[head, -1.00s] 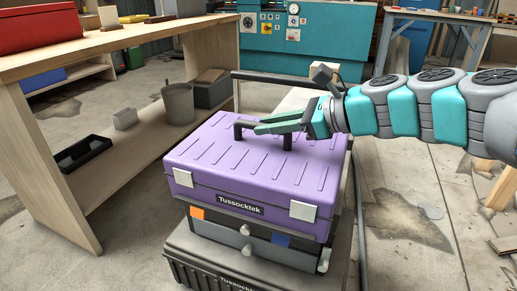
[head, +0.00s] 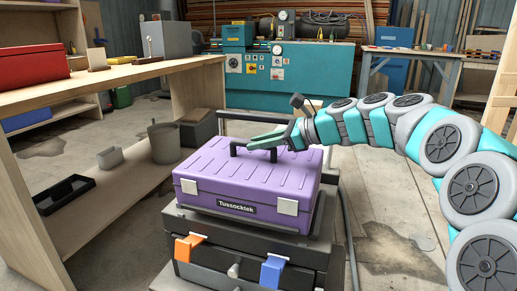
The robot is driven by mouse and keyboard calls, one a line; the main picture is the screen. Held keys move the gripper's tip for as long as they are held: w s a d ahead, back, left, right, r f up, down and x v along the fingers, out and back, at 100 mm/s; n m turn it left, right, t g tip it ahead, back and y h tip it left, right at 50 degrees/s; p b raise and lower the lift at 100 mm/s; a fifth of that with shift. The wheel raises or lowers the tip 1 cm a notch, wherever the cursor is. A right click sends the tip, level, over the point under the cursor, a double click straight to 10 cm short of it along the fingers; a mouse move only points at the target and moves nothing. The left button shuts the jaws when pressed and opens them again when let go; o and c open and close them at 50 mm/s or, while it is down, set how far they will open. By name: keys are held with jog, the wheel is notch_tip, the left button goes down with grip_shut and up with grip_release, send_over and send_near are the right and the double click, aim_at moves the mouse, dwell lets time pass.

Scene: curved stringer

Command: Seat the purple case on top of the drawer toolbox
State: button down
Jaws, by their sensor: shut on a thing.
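The purple case (head: 245,182) with light latches and a dark "Tussocktek" label is upright and level over the black drawer toolbox (head: 225,252). My gripper (head: 268,141) is shut on the dark handle (head: 236,149) on its lid. The toolbox has an orange latch (head: 188,247) and a blue latch (head: 272,269) at its front. The case sits back from the toolbox's front edge, and a strip of toolbox top shows in front and at the right. I cannot tell whether the case's underside touches the toolbox.
A black pull handle (head: 265,118) rises behind the case. A wooden bench (head: 130,75) with a lower shelf stands at the left, holding a bucket (head: 164,143) and a black tray (head: 64,194). A teal machine (head: 290,78) is at the back. Floor at the right is open.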

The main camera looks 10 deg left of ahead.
aim_at(247, 154)
jog(key=shift+w+a, duration=0.2)
jog(key=shift+w, duration=0.75)
jog(key=shift+f+b, duration=0.6)
jog(key=shift+f, duration=1.1)
jog(key=c, duration=0.8)
grip_release()
jog(key=shift+f, duration=0.1)
jog(key=shift+o, duration=0.2)
jog(key=p+v, duration=0.1)
jog(key=v, duration=1.1)
jog(key=shift+p, duration=0.4)
